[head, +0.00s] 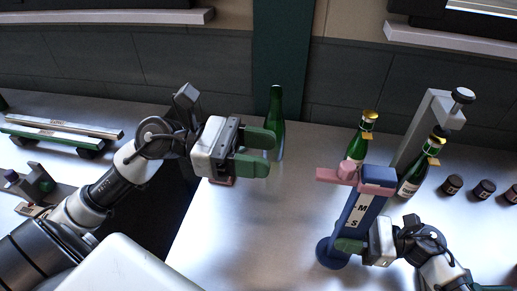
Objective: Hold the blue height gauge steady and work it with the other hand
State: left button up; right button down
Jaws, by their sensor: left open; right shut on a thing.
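The blue height gauge (362,212) stands on the metal table at the right, a little tilted in the picture. It has a round blue base, a label with letters on its column, and a pink slider (343,175) near its top that sticks out to the left. My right gripper (352,246) is shut on the lower part of the gauge's column. My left gripper (256,152) is open and empty, with its green fingers pointing right. It is left of the pink slider and well apart from it.
A green bottle (277,125) stands just behind my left gripper. Two gold-topped bottles (361,140) (414,178) stand behind the gauge, near a grey stand (425,125). Several dark caps (453,184) lie at the right. A rail (60,136) lies at the far left. The table's middle is clear.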

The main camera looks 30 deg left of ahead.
dwell(0.3)
jog(key=c, duration=0.7)
grip_release()
jog(key=shift+d, duration=0.1)
